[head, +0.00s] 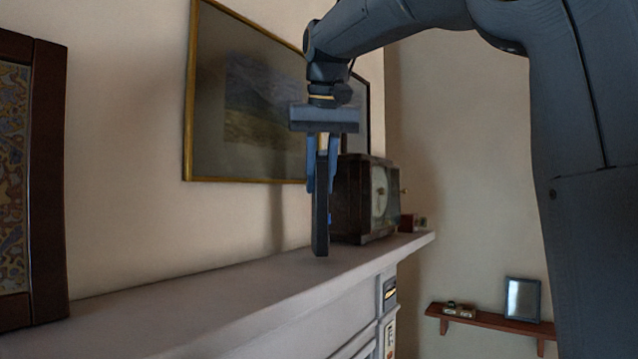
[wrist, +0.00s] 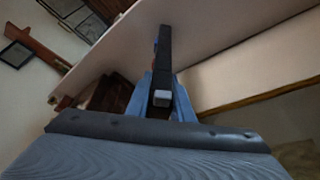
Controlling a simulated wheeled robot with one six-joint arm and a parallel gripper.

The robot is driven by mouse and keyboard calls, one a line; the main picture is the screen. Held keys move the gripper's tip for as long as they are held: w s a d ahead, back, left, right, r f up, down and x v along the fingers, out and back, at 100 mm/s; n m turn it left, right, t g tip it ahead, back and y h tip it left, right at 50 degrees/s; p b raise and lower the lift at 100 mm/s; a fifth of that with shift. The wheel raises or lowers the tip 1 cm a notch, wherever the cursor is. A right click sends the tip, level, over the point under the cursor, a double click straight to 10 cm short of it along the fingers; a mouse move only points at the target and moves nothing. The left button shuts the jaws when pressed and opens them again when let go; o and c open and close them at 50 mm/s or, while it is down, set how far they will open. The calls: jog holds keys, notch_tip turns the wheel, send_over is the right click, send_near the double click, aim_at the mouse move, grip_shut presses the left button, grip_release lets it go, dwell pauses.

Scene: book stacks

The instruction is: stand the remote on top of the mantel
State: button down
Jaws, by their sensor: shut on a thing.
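The remote (head: 320,218) is a long dark bar held upright, its lower end seen against the mantel's top. I cannot tell whether that end touches the surface. My gripper (head: 322,185) points down from above and is shut on the upper part of the remote, which is partly hidden between the blue fingers. In the wrist view the remote (wrist: 164,48) extends away from the fingers over the pale mantel. The mantel (head: 225,297) is a long light shelf along the wall.
An old wooden clock or radio cabinet (head: 362,200) stands on the mantel just right of the remote. A framed picture (head: 240,110) hangs behind. A dark-framed panel (head: 45,180) stands at left. The mantel between is clear. A small wall shelf (head: 490,320) is lower right.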

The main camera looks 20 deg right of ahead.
jog(key=shift+f, duration=0.6)
jog(key=shift+f, duration=0.15)
jog(key=c, duration=1.6)
grip_release()
jog(key=shift+o, duration=0.2)
jog(key=v, duration=1.2)
jog(key=shift+b, duration=0.45)
